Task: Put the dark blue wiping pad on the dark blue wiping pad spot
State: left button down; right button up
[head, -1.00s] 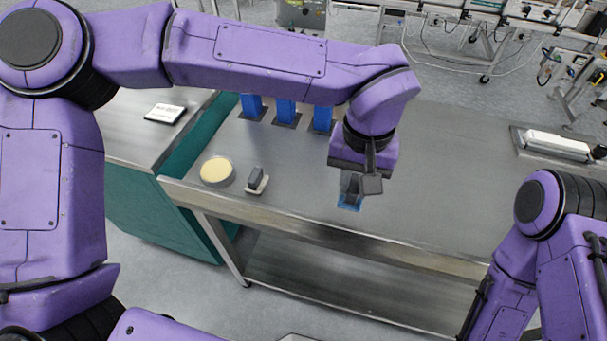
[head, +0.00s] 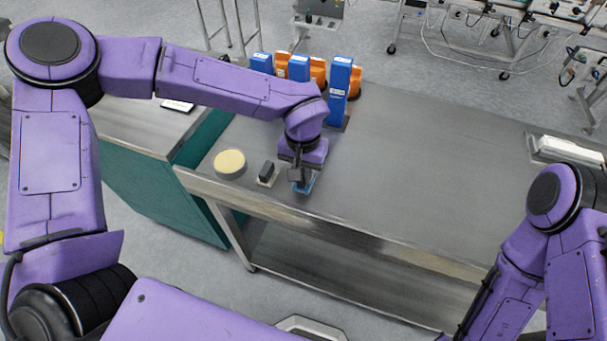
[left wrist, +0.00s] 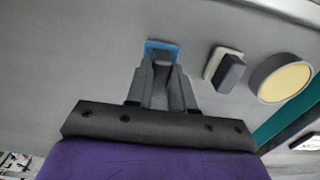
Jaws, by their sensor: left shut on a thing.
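My left gripper (head: 300,178) is shut on the grip of a blue wiping pad (head: 304,187), over the front part of the steel table (head: 400,150). In the left wrist view the blue pad (left wrist: 162,46) shows beyond the fingertips (left wrist: 163,68), with its grey grip between them. I cannot tell whether the pad touches the table. I cannot make out a dark blue spot; the gripper and pad hide the surface under them. My right gripper is out of view; only its arm shows at the right.
A second pad with a dark grip and pale base (head: 266,174) stands just left of my gripper. Beyond it is a round dish with a yellowish top (head: 229,162). Blue and orange upright units (head: 340,90) stand at the back. The table's middle and right are mostly clear.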

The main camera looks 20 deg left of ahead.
pick_arm(q)
jog(key=shift+w+f, duration=0.1)
jog(key=shift+f, duration=1)
jog(key=c, duration=1)
grip_release()
jog(key=shift+f, duration=0.15)
notch_tip(320, 180, up, 12)
jog(key=shift+r, duration=0.2)
